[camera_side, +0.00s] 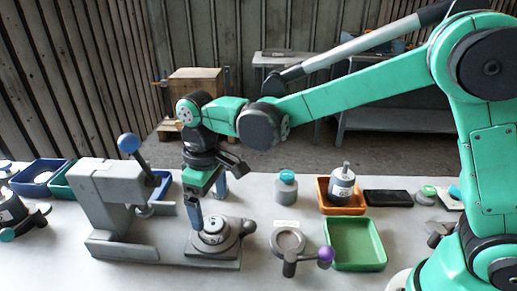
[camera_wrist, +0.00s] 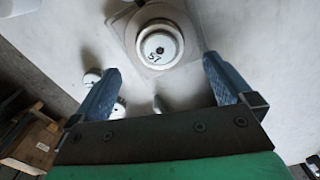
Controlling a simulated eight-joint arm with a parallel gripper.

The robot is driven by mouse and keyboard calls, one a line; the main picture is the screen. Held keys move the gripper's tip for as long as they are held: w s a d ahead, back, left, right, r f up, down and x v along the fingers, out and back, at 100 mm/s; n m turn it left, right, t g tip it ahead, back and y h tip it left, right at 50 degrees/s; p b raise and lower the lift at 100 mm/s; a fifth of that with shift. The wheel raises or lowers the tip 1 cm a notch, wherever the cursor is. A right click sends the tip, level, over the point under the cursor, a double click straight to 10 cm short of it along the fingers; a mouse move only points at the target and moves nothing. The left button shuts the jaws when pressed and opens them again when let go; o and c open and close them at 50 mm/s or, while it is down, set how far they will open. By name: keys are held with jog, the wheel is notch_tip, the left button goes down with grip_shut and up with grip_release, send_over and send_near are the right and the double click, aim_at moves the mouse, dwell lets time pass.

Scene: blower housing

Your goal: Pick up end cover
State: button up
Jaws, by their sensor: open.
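A round, light grey part (camera_side: 213,229) sits in a dark holder on the base of the grey press. In the wrist view this part (camera_wrist: 160,45) shows a dark centre and a mark like "57" on its top, above a square plate. I cannot tell whether it is the end cover or a housing with the cover on it. My gripper (camera_side: 207,203) points down close over this part. In the wrist view my gripper (camera_wrist: 163,90) has its two blue fingers wide apart with nothing between the tips. The round part lies ahead of the fingertips.
The grey press (camera_side: 115,190) with a blue-knobbed lever stands left of my gripper. A clamp (camera_side: 290,242) with a purple knob, an empty green tray (camera_side: 356,265) and an orange tray (camera_side: 350,209) holding a grey cylinder are to the right. A teal-topped container (camera_side: 286,190) stands behind.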

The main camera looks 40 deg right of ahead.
aim_at(214, 223)
jog(key=shift+f, duration=2.7)
jog(key=c, duration=1.3)
jog(key=shift+r, duration=0.2)
